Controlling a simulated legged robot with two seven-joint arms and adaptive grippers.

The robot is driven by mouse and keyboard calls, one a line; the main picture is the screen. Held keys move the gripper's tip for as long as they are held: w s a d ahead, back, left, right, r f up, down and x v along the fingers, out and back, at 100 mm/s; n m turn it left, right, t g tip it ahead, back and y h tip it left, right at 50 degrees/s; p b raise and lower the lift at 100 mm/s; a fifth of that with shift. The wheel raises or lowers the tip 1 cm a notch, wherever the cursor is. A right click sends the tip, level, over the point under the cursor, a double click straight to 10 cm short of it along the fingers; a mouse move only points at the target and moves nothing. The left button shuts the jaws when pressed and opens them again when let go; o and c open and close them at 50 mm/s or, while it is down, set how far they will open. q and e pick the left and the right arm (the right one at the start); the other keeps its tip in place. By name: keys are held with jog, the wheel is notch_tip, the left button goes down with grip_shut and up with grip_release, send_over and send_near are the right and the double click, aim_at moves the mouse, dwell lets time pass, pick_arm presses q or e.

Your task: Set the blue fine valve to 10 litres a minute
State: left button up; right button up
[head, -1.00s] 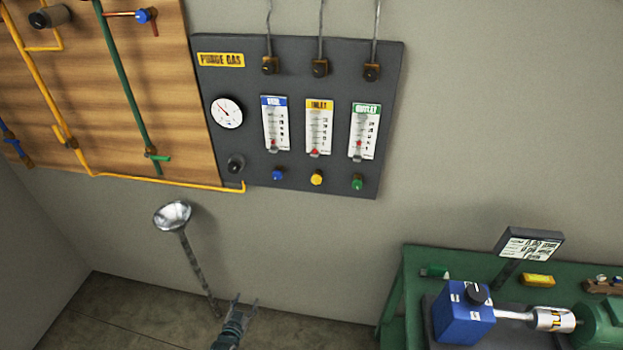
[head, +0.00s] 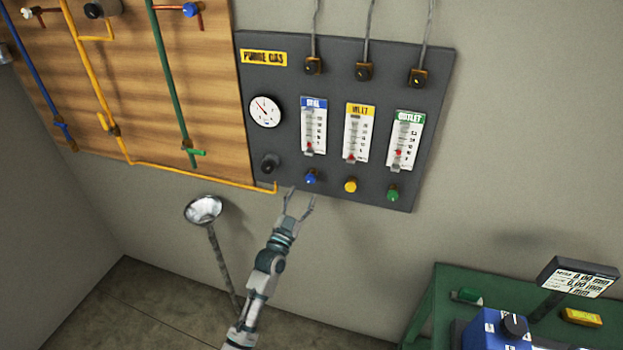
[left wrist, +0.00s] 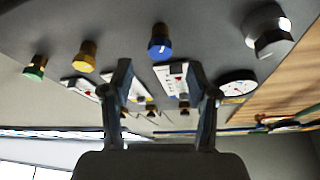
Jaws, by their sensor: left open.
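The blue fine valve (head: 311,177) is a small knob low on the dark purge gas panel (head: 375,192), below the blue-labelled flowmeter (head: 313,125). That flowmeter's red float sits near the bottom of its scale; the exact reading is too small to tell. My left gripper (head: 302,198) is open and empty, just below the blue valve and apart from it. In the left wrist view the blue valve (left wrist: 160,42) shows beyond and between the two open fingers (left wrist: 160,85). My right gripper is not in view.
The yellow knob (head: 350,185) and green knob (head: 393,194) are to the right of the blue valve. A black knob (head: 269,163) and a yellow pipe (head: 220,182) are to its left. A green bench (head: 440,300) is at lower right.

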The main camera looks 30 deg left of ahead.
aim_at(309, 181)
pick_arm(q)
jog(key=x, duration=0.7)
jog(key=shift+w, duration=0.1)
grip_shut()
